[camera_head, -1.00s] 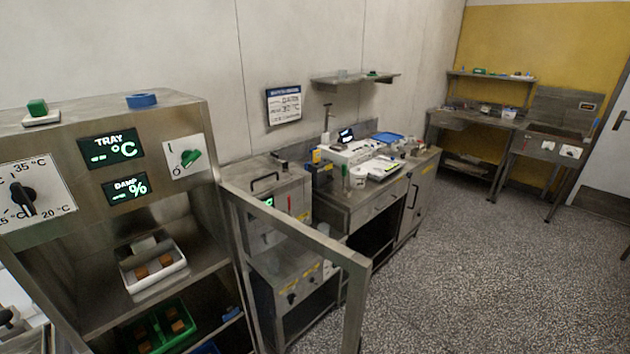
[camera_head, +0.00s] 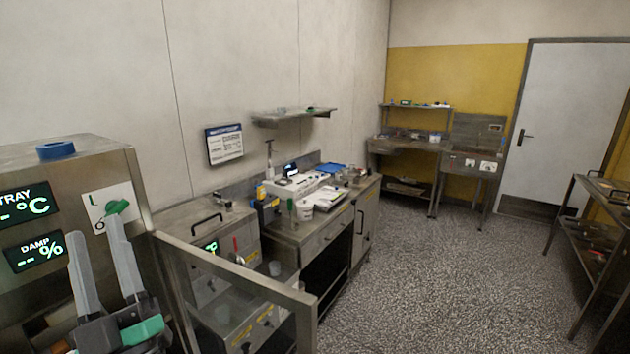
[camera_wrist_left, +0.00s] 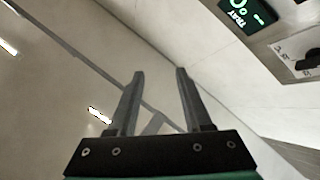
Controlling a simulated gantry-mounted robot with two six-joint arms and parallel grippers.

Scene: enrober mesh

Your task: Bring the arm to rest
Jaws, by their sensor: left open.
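My left gripper (camera_head: 98,248) is raised at the lower left of the head view, its two grey fingers pointing up and spread apart. It is open with nothing between the fingers. In the head view it overlaps the front of the steel cabinet (camera_head: 140,190) with the TRAY and DAMP displays. In the left wrist view the open fingers (camera_wrist_left: 158,78) stand in front of a plain pale surface, with the cabinet's display panel at the top right. My right gripper shows in neither view.
A steel-framed open door or guard (camera_head: 270,285) juts out from the cabinet. Beyond it are a machine (camera_head: 205,218) and a bench (camera_head: 330,228) crowded with equipment. A sink unit (camera_head: 475,160) stands at the back. A rack (camera_head: 590,240) stands at right. The speckled floor (camera_head: 440,290) between is clear.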

